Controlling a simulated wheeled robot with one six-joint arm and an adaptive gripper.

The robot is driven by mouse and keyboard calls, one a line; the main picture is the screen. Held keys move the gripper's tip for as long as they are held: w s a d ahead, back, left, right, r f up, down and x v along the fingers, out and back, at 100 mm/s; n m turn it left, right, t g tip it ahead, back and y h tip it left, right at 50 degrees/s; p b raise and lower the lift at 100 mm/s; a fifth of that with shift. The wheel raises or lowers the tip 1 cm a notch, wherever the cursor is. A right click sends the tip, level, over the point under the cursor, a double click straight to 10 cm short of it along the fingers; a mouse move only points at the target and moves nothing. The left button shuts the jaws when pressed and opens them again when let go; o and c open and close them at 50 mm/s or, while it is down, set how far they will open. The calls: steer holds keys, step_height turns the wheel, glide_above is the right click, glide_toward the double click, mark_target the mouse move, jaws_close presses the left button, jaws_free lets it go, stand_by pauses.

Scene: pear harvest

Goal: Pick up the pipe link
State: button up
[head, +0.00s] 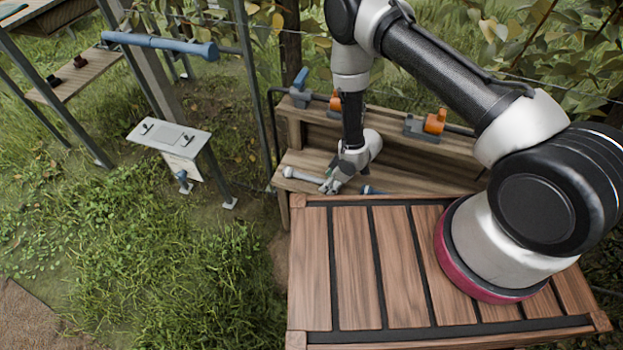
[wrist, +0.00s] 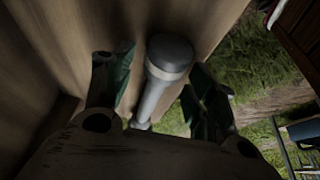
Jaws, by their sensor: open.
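The pipe link (head: 303,176) is a light grey rod with a wider rounded end, lying on the wooden shelf (head: 400,182) at the left of my gripper (head: 331,186). In the wrist view the pipe link (wrist: 168,60) shows its thick end toward the camera, and its thinner shaft runs down between the two green-padded fingers of my gripper (wrist: 158,90). The fingers are apart, one on each side of the shaft, and I see a gap beside it. The far part of the shaft is hidden behind my gripper body.
A blue-tipped piece (head: 372,190) lies on the shelf right of my gripper. Orange-and-grey valves (head: 434,122) sit on the wooden backboard behind. A slatted wooden deck (head: 362,270) is in front. A metal post and small white panel (head: 168,138) stand to the left, over grass.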

steer(key=c, duration=1.1)
steer(key=shift+r, duration=0.1)
steer(key=shift+c, duration=0.2)
